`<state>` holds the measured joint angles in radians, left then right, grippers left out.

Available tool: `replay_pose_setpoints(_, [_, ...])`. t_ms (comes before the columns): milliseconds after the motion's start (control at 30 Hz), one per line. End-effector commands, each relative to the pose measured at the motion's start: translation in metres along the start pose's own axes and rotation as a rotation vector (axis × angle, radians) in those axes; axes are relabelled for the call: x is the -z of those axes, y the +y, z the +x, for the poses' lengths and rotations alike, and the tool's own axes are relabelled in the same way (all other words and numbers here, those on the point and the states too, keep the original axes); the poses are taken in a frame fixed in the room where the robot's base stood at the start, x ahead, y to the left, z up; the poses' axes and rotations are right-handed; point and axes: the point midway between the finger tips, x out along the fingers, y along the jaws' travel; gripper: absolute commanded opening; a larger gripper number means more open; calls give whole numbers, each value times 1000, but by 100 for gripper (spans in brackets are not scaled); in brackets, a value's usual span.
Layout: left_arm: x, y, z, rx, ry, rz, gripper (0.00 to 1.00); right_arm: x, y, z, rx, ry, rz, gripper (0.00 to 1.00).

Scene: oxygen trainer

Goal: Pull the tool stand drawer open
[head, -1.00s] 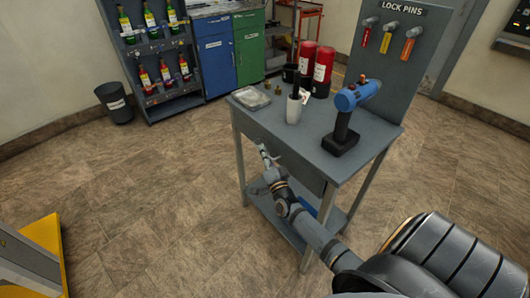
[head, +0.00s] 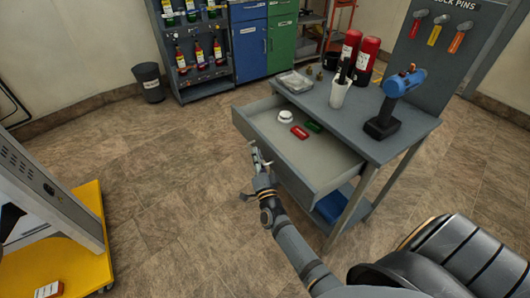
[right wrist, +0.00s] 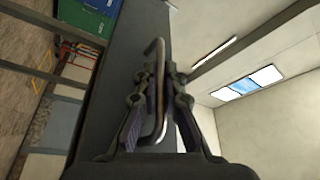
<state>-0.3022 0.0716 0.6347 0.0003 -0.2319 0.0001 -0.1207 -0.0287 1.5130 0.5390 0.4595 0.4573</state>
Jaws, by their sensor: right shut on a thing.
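The tool stand (head: 400,148) is a grey table at the right of the head view. Its drawer (head: 322,192) stands pulled well out toward the left front. Inside the drawer lie a white round item (head: 285,117), a red item (head: 299,132) and a green item (head: 314,126). My right gripper (head: 259,160) is at the drawer's front face. In the right wrist view the gripper (right wrist: 156,95) is shut on the metal bar handle (right wrist: 158,55), which runs between its fingers. My left gripper is not in view.
On the stand's top are a blue drill (head: 395,100), a white cup (head: 340,92), a clear tray (head: 295,82) and red cylinders (head: 366,58). A yellow platform (head: 70,250) is at the left. The floor between is clear.

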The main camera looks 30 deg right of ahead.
Motion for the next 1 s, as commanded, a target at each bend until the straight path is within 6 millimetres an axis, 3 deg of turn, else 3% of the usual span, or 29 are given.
replay_pose_setpoints(633, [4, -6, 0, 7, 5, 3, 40, -9, -5, -4, -1, -2, -1, 0])
replay_pose_setpoints(667, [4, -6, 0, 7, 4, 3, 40, -9, -5, -4, -1, -2, -1, 10])
replay_pose_setpoints(733, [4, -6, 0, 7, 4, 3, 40, -9, -5, -4, -1, -1, -1, 19])
replay_pose_setpoints(1000, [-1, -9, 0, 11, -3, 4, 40, -9, -6, -4, 0, -1, -1, 19])
